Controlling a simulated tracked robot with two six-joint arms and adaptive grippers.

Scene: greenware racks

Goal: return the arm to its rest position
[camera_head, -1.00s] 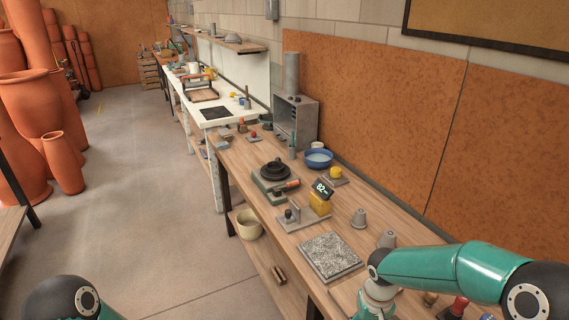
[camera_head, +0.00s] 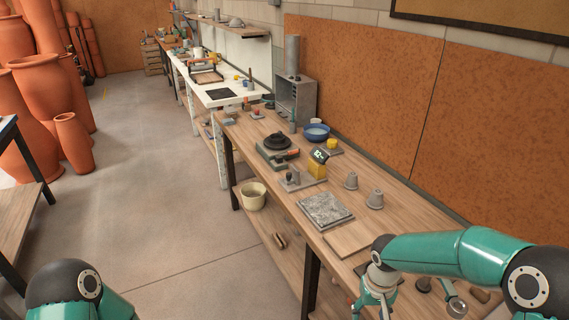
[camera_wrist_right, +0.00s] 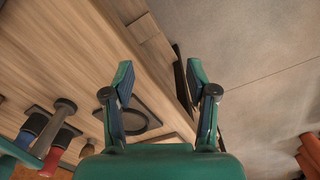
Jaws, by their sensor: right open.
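My right arm comes in from the right in the head view, teal with dark joints. My right gripper (camera_head: 378,297) hangs pointing down near the front edge of the wooden workbench (camera_head: 338,243). In the right wrist view the two fingers of my right gripper (camera_wrist_right: 158,76) are spread apart with nothing between them. Bench edge and floor lie beyond them. Of my left arm (camera_head: 68,292) only a teal and dark part shows at the bottom left of the head view; its gripper is out of the picture.
Handled tools (camera_wrist_right: 52,140) lie left of the gripper. Terracotta jars (camera_head: 73,142) stand left; the floor (camera_head: 165,185) between is clear.

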